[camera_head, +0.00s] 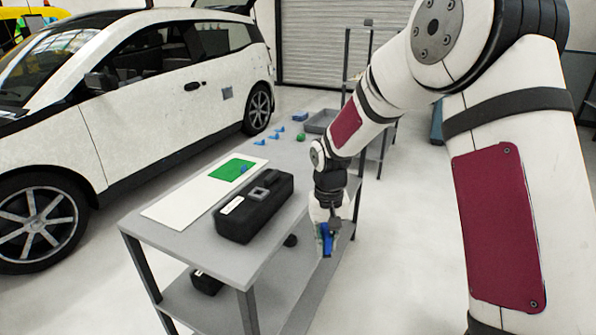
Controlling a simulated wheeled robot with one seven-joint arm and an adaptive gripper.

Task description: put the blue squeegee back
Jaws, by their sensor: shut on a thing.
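My gripper (326,226) points down at the right edge of the grey table, to the right of the black case. It is shut on the blue squeegee (327,240), which hangs below the fingers. The squeegee appears beside the table's edge, but I cannot tell its exact height. The fingertips are small and partly hidden by the squeegee. Several other small blue tools (277,130) lie spread along the far part of the table.
A black case (254,208) stands on the grey table (186,242). A white sheet with a green piece (231,170) lies left of it. A green round item (301,137) and a grey tray (320,121) are farther back. A white car (140,100) stands left.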

